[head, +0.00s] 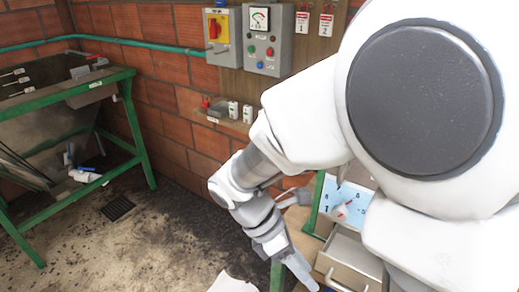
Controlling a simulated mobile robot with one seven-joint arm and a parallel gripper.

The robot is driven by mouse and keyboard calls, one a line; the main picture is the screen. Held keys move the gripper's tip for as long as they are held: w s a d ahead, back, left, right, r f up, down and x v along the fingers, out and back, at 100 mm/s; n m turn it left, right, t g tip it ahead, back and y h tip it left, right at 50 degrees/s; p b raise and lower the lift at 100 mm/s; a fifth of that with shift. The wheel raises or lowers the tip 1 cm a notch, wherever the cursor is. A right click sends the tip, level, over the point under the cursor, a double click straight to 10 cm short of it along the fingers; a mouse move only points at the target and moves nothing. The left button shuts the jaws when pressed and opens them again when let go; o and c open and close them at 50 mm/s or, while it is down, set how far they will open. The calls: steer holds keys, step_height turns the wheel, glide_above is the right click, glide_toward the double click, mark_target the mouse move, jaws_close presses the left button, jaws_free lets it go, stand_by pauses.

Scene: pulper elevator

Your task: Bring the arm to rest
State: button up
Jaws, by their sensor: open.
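My arm (262,172) fills the right of the head view, with its large white upper joint close to the camera. It bends at the left and drops toward the lower middle. My gripper (296,262) is at the arm's lower end, pointing down and to the right, beside a small bench with an open drawer. It is open, and I see nothing held in it. The fingertips are partly hard to make out against the bench.
The drawer (347,268) and a blue-and-white panel (347,203) are close to my gripper. A control box (268,40) and a yellow switch box (218,36) hang on the brick wall. A green-framed metal trough (70,92) stands left. Floor with a drain (118,208) is open between.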

steer(key=s+d+r+m+t+y, duration=0.1)
steer(key=d+r+m+t+y, duration=0.1)
steer(key=r+m, duration=0.4)
steer(key=s+d+r+m+t+y, duration=0.1)
steer(key=d+r+m+t+y, duration=0.2)
steer(key=m, duration=1.1)
steer(key=shift+s+d+r+t+y, duration=0.2)
steer(key=shift+r+t+y, duration=1.05)
steer(key=shift+r, duration=1.05)
steer(key=shift+t+h, duration=0.25)
